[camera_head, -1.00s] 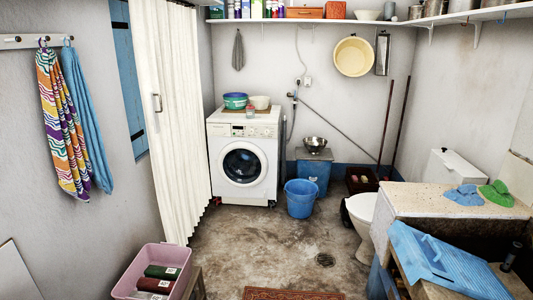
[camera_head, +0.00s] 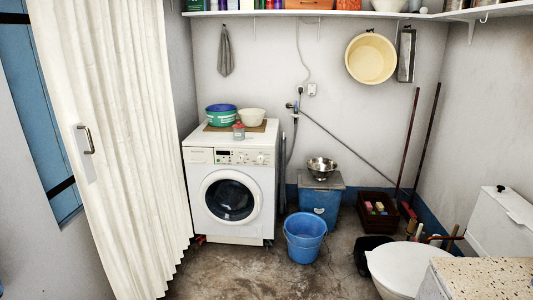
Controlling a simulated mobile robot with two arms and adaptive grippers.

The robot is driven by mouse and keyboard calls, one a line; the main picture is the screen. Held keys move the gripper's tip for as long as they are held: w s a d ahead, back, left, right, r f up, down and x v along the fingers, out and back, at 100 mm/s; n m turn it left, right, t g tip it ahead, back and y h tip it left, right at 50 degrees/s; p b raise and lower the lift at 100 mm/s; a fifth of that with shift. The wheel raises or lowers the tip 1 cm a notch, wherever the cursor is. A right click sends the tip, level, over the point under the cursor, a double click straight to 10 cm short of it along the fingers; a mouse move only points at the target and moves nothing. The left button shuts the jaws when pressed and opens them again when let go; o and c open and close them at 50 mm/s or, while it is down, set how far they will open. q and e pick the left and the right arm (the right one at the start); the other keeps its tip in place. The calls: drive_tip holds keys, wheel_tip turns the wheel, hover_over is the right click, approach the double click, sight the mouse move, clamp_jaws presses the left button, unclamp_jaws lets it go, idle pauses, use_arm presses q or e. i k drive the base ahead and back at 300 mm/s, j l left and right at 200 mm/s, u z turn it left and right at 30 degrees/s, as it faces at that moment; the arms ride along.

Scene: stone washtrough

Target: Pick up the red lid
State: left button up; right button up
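A small jar (camera_head: 239,132) with what looks like a reddish lid (camera_head: 239,125) stands at the front of the washing machine's top in the head view. It is too small to tell whether the lid is loose or on tight. The white washing machine (camera_head: 232,205) stands against the back wall beside the curtain. Neither of my grippers is in view.
A green and blue basin (camera_head: 221,117) and a cream bowl (camera_head: 252,117) sit behind the jar. A blue bucket (camera_head: 304,238) stands on the floor right of the machine. The toilet (camera_head: 398,268) and speckled counter (camera_head: 485,278) bound the right. The curtain (camera_head: 120,150) bounds the left.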

sight(238, 125)
drive_tip(key=i, duration=1.75)
